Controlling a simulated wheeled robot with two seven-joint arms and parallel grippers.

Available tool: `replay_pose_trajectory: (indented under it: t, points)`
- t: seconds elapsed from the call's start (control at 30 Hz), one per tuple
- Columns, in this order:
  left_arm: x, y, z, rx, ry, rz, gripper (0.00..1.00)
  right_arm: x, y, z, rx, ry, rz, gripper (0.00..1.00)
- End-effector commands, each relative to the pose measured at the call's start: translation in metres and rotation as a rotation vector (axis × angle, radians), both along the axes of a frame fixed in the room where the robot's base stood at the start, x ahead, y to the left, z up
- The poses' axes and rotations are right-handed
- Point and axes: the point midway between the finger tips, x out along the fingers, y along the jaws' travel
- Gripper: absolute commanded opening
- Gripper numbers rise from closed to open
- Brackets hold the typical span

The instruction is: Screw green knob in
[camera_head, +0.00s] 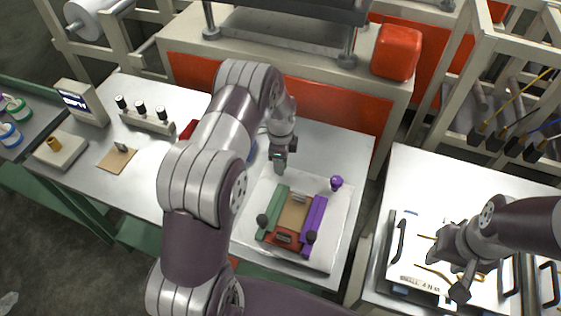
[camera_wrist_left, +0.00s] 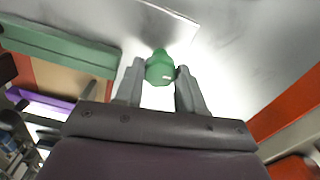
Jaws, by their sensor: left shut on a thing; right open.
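My left gripper (camera_head: 280,165) is low over the far edge of the white tray (camera_head: 341,240), beyond the frame assembly. In the left wrist view the green knob (camera_wrist_left: 160,68) sits between the fingertips of this gripper (camera_wrist_left: 158,82), which is shut on it. The knob is apart from the green bar (camera_wrist_left: 60,45); the head view does not clearly show the knob. The green bar (camera_head: 273,213) is the left side of the assembly, opposite a purple bar (camera_head: 313,213), with a red bar (camera_head: 283,238) in front. My right gripper (camera_head: 458,272) is open over the right table.
A purple knob (camera_head: 336,183) stands at the tray's far right corner. Dark knobs (camera_head: 263,220) are at the assembly's front corners. My left arm crosses the table's middle. A red-panelled machine (camera_head: 340,122) stands behind. A white case (camera_head: 410,265) lies beneath my right gripper.

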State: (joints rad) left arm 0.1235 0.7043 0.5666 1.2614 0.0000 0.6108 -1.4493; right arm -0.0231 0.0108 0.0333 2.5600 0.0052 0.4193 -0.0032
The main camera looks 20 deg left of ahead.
Motion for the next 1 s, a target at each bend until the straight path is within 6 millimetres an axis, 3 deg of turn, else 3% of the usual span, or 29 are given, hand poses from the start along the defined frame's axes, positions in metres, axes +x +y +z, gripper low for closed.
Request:
replay_pose_trajectory:
  t: [0.4,0.97,1.0]
  points:
    - [0.002,0.0004,0.0017,0.001,-0.006,-0.178,0.08,0.0,0.0,-0.0064,0.0,0.0,0.0,0.43]
    - [0.0026,0.0005,0.0026,0.001,-0.008,-0.204,0.08,0.0,0.0,-0.0067,0.0,0.0,0.0,0.43]
    - [0.0026,0.0005,0.0027,0.001,-0.008,-0.204,0.49,0.0,0.0,-0.0067,0.0,0.0,0.0,0.43]
